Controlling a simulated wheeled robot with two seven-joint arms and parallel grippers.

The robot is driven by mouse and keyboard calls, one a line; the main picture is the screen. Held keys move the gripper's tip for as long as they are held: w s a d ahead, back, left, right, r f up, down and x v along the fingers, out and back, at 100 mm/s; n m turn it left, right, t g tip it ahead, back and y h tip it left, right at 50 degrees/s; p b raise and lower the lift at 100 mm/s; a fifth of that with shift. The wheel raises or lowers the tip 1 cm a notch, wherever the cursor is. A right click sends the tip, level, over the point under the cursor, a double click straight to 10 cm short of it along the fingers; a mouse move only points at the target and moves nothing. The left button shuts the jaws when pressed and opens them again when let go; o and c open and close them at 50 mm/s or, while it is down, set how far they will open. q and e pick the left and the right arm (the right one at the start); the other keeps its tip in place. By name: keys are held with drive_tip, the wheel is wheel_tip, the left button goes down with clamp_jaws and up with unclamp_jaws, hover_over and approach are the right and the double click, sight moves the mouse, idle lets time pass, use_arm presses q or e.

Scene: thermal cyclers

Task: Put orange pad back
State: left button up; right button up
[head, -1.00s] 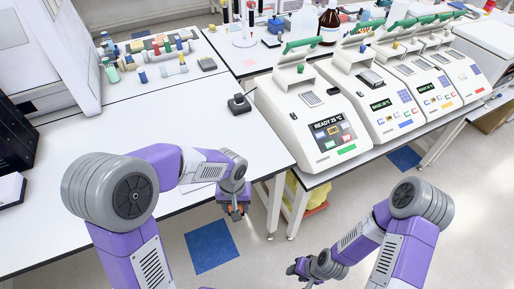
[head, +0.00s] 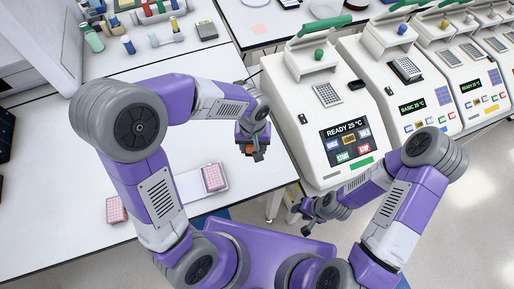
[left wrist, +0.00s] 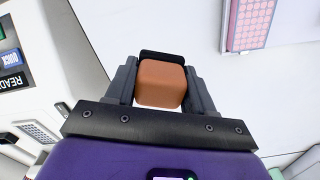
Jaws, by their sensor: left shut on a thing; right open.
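My left gripper (head: 252,150) is above the front right part of the white table (head: 110,150). It is shut on the orange pad, which shows as a small orange-brown block (left wrist: 161,83) between the fingers in the left wrist view. In the head view only a little of the pad shows at the fingertips. My right gripper (head: 306,212) is open and empty, low in front of the nearest thermal cycler (head: 318,105).
A pink well plate (head: 214,178) stands on a white holder on the table; another pink plate (head: 116,211) is to its left. Several thermal cyclers stand in a row at the right. Bottles and a small grey box (head: 207,31) are at the back left.

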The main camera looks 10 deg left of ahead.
use_arm(q)
hover_over(253, 165)
wheel_tip(253, 165, down, 5)
drive_tip(key=shift+s+r+b, duration=0.1)
drive_tip(key=shift+b, duration=0.2)
wheel_tip(253, 165, down, 4)
drive_tip(key=shift+r, duration=0.1)
drive_tip(key=shift+f, duration=0.2)
drive_tip(key=shift+f+b, duration=0.15)
drive_tip(key=shift+b, duration=0.3)
drive_tip(key=o, duration=1)
